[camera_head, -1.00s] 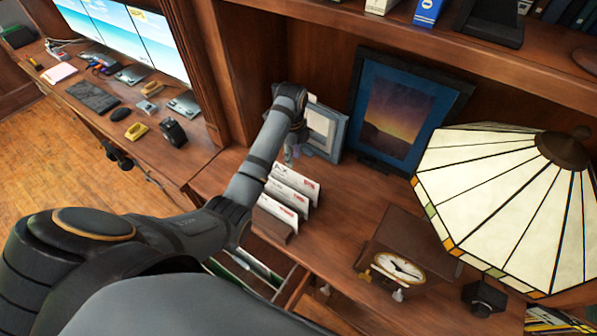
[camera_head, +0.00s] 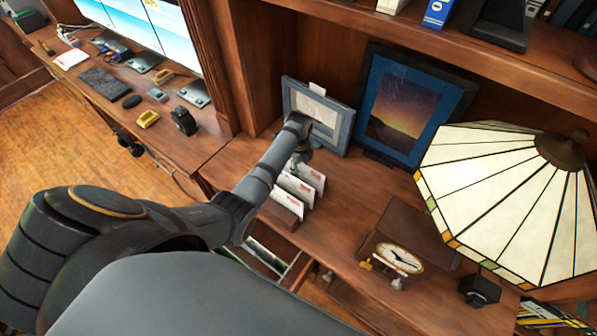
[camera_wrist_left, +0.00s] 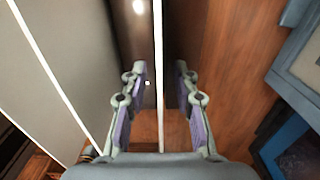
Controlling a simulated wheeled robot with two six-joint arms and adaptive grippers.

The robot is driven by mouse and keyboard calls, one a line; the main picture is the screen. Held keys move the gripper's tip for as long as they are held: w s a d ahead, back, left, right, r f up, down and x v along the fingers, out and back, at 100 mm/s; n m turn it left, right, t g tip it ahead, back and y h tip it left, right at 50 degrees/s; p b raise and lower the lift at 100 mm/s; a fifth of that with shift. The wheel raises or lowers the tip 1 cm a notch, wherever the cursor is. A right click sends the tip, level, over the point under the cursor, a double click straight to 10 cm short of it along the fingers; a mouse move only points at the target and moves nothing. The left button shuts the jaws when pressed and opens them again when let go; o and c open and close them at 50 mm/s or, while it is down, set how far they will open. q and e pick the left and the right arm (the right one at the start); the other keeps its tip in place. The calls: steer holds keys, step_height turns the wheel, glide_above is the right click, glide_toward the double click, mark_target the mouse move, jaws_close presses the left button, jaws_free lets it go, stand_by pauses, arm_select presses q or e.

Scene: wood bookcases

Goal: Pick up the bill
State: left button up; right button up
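Several white envelopes with red print stand upright in a rack on the desk in the head view: a back one (camera_head: 312,174), a middle one (camera_head: 297,187) and a front one (camera_head: 286,200). Which is the bill I cannot tell. My left gripper (camera_head: 297,158) is just above the back of the row. In the left wrist view my left gripper (camera_wrist_left: 161,95) is open. A thin white envelope edge (camera_wrist_left: 158,60) runs between its fingers, with a gap on both sides. Broad grey envelope faces (camera_wrist_left: 75,50) lie to its left. My right gripper is out of view.
A small grey picture frame (camera_head: 340,122) stands close behind the gripper, beside a blue-matted picture (camera_head: 405,105). A clock (camera_head: 402,258) and a stained-glass lamp (camera_head: 500,190) stand at the right. Bare desk (camera_head: 350,205) lies between envelopes and clock.

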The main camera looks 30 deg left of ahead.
arm_select(q)
jaws_close()
